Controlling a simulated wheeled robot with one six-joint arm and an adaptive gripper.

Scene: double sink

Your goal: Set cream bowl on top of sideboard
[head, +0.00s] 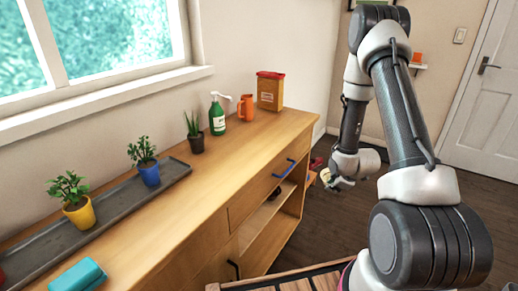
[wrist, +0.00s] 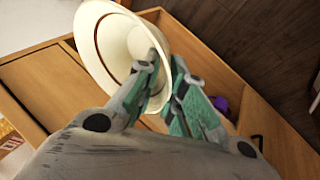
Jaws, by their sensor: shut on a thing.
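The cream bowl (wrist: 112,42) is tipped on its side in the wrist view, with its round opening partly showing. My gripper (wrist: 166,72) is shut on its rim; the fingers cover part of the bowl's right side. In the head view my gripper (head: 332,182) hangs low, beyond the right end of the wooden sideboard (head: 225,160) and below its top. A small cream part of the bowl (head: 325,175) shows there. The sideboard also shows behind the bowl in the wrist view (wrist: 35,82).
A grey tray (head: 110,213) with potted plants, a teal block (head: 80,276), a small dark pot (head: 196,144), a green bottle (head: 217,118), an orange mug (head: 246,107) and a yellow box (head: 270,92) stand on the sideboard. Its front middle top is clear.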

